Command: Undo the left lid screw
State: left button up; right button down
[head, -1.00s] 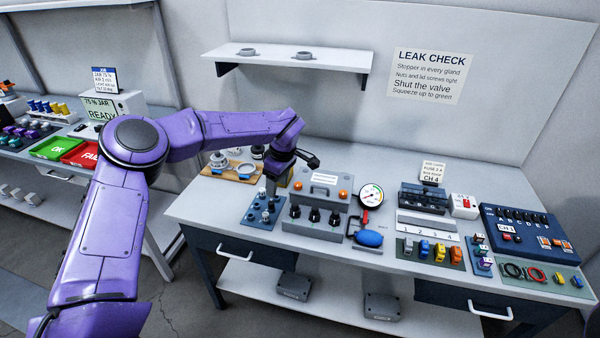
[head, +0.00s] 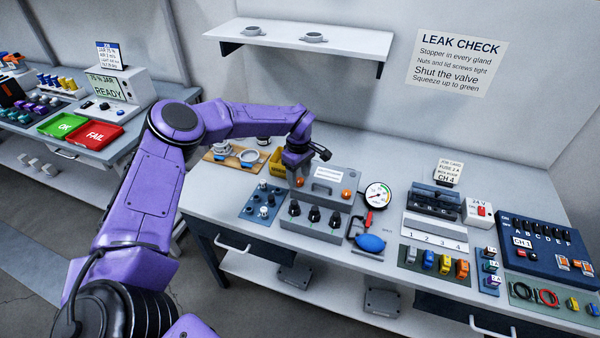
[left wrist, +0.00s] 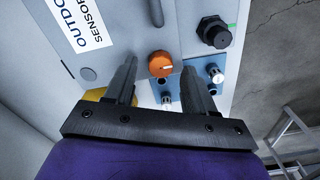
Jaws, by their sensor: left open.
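The grey box (head: 322,205) stands on the bench with its lid on, a label and a handle on top. Its left lid screw (left wrist: 161,64), an orange knob with a pale mark, shows in the left wrist view between my fingertips. A second orange lid screw (head: 346,194) sits at the right of the lid. My left gripper (left wrist: 160,74) is open and empty, pointing at the left screw, with one finger on each side. It also shows over the box's left end in the head view (head: 297,180). Contact with the screw cannot be told. My right gripper is out of view.
A blue tray (head: 252,211) with small stoppers stands left of the box. A pressure gauge (head: 377,195) and a blue squeeze bulb (head: 370,243) are at its right. Black gland nuts (head: 314,214) stick out of the box's front. A yellow bin (head: 277,162) is behind my gripper.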

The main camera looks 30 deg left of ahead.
pick_arm(q)
jog(key=shift+d+f, duration=0.1)
jog(key=shift+f, duration=0.45)
jog(key=shift+r, duration=0.1)
grip_shut()
